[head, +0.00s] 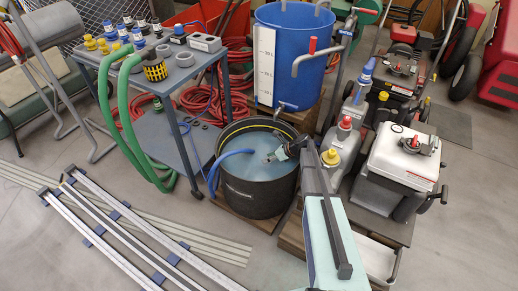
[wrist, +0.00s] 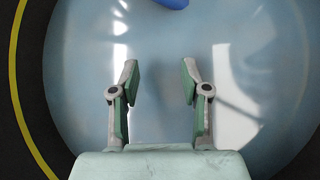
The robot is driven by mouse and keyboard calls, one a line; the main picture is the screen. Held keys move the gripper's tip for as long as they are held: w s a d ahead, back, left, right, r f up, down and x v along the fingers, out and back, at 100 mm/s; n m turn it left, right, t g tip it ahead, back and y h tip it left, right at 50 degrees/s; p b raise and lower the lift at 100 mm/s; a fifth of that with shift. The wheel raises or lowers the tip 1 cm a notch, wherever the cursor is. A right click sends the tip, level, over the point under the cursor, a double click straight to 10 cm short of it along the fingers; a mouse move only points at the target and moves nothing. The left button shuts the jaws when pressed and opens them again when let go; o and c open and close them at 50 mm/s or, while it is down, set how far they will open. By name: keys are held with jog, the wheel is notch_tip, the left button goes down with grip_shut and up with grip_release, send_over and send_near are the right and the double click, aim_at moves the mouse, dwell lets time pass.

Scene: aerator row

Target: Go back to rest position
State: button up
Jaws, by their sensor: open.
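My gripper (head: 268,159) is over the round black tub (head: 255,193) in the head view. In the wrist view my gripper (wrist: 160,82) is open, with a clear gap between its two fingers and nothing held. Pale blue water in the tub (wrist: 90,80) fills most of the view behind the fingers. I cannot tell whether the fingertips touch the water.
A blue hose (head: 232,154) hangs over the tub's left rim into the water. A tall blue barrel (head: 288,55) stands behind. Jugs (head: 342,145) and a white-lidded unit (head: 403,155) stand right. A workbench (head: 155,85) with green hoses is left; rails (head: 130,235) lie front left.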

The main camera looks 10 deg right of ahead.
jog(key=s+a+r+n+g+h+p, duration=0.15)
jog(key=s+a+r+n+p, duration=0.35)
jog(key=s+a+r+n, duration=0.9)
jog(key=s+d+f+n+g+h+b, duration=0.1)
jog(key=s+f+n+g, duration=0.3)
jog(key=s+f, duration=0.6)
jog(key=s+d+f+n+g+h+b, duration=0.15)
jog(key=s+f+n+g, duration=0.35)
jog(key=s, duration=0.9)
jog(key=s+d+f+n+g+h+b, duration=0.1)
jog(key=s+d+f+n+g+h, duration=0.15)
jog(key=s, duration=0.95)
jog(key=s+d+f+n+g+h+b, duration=0.1)
jog(key=s+d+f+n+g+b, duration=0.15)
jog(key=s, duration=0.85)
jog(key=w+r+t+p, duration=0.2)
jog(key=r+p, duration=0.6)
jog(key=p, duration=0.3)
jog(key=w+r+t+p, duration=0.1)
jog(key=r+t+p, duration=0.1)
jog(key=r+p, duration=0.6)
jog(key=p, duration=0.3)
jog(key=shift+w+d+p, duration=0.2)
jog(key=shift+w+p, duration=0.1)
jog(key=shift+w, duration=0.1)
